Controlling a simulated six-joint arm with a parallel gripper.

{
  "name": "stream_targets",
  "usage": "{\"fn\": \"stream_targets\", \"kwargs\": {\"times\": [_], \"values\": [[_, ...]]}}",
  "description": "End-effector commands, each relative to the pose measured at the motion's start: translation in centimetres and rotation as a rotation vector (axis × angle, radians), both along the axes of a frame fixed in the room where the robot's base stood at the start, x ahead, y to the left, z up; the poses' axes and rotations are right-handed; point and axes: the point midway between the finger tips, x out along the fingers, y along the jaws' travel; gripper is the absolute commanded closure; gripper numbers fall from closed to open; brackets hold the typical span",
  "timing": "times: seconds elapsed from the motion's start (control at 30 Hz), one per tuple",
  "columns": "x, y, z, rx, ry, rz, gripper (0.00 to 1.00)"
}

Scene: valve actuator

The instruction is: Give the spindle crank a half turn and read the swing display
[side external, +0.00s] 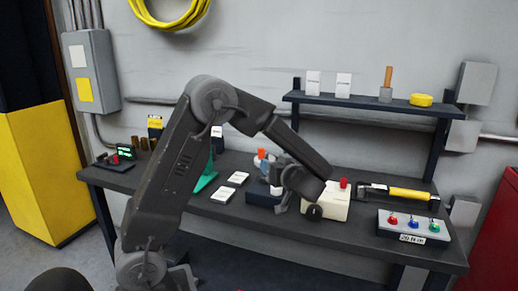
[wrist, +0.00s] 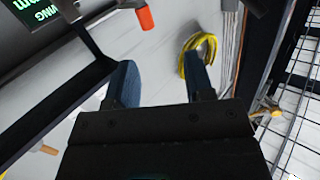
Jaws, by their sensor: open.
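The crank's orange handle (wrist: 145,18) shows at the top of the wrist view, on a grey metal arm. An orange piece (side external: 262,154) in the side view, at the middle of the bench, looks like the same handle. My gripper (wrist: 159,60) is open, with its two blue fingers apart and nothing between them. The handle lies beyond the fingertips, apart from them. The swing display (wrist: 36,12) is at the top left of the wrist view, with green lettering upside down and cut off; no reading is legible. In the side view my wrist hides part of the mechanism.
A cream box with a red button (side external: 343,184) stands right of my wrist. A yellow-handled tool (side external: 408,195) and a panel with coloured knobs (side external: 410,227) lie further right. White cards (side external: 222,195) lie left. A shelf (side external: 370,105) hangs behind.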

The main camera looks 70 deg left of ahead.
Motion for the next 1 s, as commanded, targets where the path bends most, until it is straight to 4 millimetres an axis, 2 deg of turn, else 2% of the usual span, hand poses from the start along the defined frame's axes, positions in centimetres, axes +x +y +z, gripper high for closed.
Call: {"fn": "stream_targets", "kwargs": {"times": [0.13, 0.37, 0.8, 1.0], "values": [[1.6, 0.7, -0.4, 0.088, -0.089, -0.025, 0.52], [1.8, 2.7, -0.4, 0.102, -0.111, -0.028, 0.52], [1.7, 11.3, -0.4, 0.101, -0.109, -0.026, 0.52], [1.8, 13.8, -0.5, 0.099, -0.108, -0.029, 0.52]]}}
